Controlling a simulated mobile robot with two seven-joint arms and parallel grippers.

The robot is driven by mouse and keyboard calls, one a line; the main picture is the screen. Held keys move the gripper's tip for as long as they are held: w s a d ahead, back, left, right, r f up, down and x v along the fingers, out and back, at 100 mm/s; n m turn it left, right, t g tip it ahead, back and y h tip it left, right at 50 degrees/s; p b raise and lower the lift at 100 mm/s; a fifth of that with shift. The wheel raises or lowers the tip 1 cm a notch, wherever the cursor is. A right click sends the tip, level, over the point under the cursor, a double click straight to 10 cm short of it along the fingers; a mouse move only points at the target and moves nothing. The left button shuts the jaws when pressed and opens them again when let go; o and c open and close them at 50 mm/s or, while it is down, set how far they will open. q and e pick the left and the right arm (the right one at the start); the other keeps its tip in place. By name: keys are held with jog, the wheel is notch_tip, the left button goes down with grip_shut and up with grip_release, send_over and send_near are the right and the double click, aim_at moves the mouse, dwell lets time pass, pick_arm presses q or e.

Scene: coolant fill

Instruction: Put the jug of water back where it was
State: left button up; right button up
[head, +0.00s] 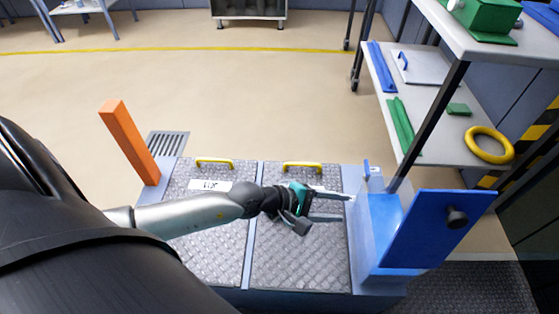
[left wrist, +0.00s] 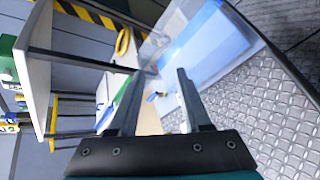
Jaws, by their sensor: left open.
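My left gripper (head: 346,207) reaches in from the left above the tread-plate covers, its fingers apart and pointing right. In the left wrist view its two fingers (left wrist: 160,75) are spread with nothing gripped between them. A small pale object with a blue upright part (head: 368,172), possibly the jug, stands at the back left corner of the blue box (head: 380,240), just beyond the fingertips. In the left wrist view a pale and blue shape (left wrist: 155,97) shows between the fingers; I cannot tell for certain that it is the jug. My right gripper is not in view.
A blue panel with a black knob (head: 456,217) stands tilted at the box's right. A shelf rack (head: 440,140) behind holds a yellow ring (head: 489,145) and green and blue parts. An orange post (head: 130,142) rises at left. Yellow handles (head: 302,167) stick up from the covers.

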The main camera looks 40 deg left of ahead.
pick_arm(q)
jog(key=w+r+n+t+y, duration=0.1)
jog(key=w+r+n+t, duration=0.2)
jog(key=r+n+t, duration=0.75)
jog(key=a+n+g+y, duration=0.1)
jog(key=a+n+y, duration=0.3)
jog(key=n, duration=0.7)
jog(key=a+n+g+y, duration=0.2)
jog(key=a+n+y, duration=0.25)
jog(key=n, duration=0.75)
jog(key=s+d+f+n+g, duration=0.2)
jog(key=s+f+n+g, duration=0.4)
jog(key=s+n, duration=0.2)
jog(key=s+d+f+n+g+h, duration=0.1)
jog(key=s+d+f+n+g, duration=0.1)
jog(key=s+f+n+g, duration=0.4)
jog(key=s+f+n, duration=0.1)
jog(key=s+n, duration=0.2)
jog(key=n, duration=0.3)
jog(key=shift+f+h, duration=0.1)
jog(key=shift+h, duration=0.15)
